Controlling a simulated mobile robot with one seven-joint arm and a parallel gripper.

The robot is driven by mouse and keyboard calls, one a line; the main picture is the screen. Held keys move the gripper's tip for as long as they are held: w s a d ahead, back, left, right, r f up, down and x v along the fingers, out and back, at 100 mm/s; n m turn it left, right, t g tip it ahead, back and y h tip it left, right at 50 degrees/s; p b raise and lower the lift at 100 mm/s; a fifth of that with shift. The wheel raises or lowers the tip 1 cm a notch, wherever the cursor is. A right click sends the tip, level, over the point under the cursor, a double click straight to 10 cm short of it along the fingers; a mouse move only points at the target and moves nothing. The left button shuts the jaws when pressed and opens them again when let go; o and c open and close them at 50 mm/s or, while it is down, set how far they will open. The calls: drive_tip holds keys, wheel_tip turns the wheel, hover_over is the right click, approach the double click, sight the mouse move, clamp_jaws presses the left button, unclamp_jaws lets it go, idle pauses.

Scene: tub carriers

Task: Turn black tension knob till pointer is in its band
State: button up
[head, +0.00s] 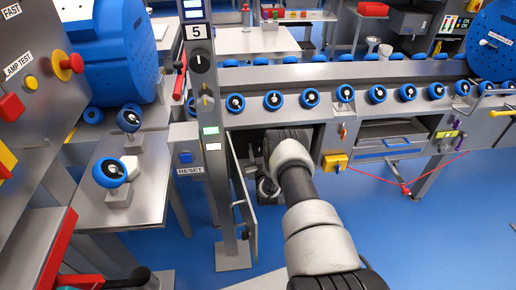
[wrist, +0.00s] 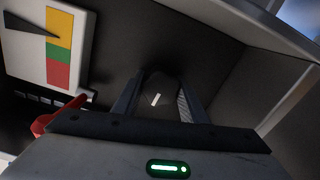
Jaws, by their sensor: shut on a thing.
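The black tension knob (wrist: 160,103) shows dimly in the wrist view, with a short white mark tilted slightly right of upright. My gripper (wrist: 158,88) has a finger on each side of the knob and is shut on it. The gauge (wrist: 84,48) is at the upper left of that view, with yellow, green and red bands from top to bottom. Its black pointer (wrist: 30,30) has its tip low in the yellow, close to the green edge. In the head view my arm reaches into an open cabinet, and the knob and gauge are hidden there.
The cabinet door (head: 243,195) stands open left of my arm. A grey post (head: 208,125) is close beside it. A red lever-like part (wrist: 55,116) lies left of my gripper. A yellow box (head: 334,161) and red cord are to the right.

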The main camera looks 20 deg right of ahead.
drive_tip(key=m, duration=0.4)
drive_tip(key=shift+d+f, duration=0.1)
drive_tip(key=m, duration=0.4)
drive_tip(key=shift+s+d+m, duration=0.1)
drive_tip(key=shift+m, duration=0.3)
drive_tip(key=m, duration=0.3)
drive_tip(key=shift+f+m, duration=0.1)
drive_tip(key=shift+m, duration=0.2)
drive_tip(key=m, duration=0.4)
drive_tip(key=shift+f, duration=0.1)
drive_tip(key=o, duration=1.1)
drive_tip(key=shift+c, duration=0.2)
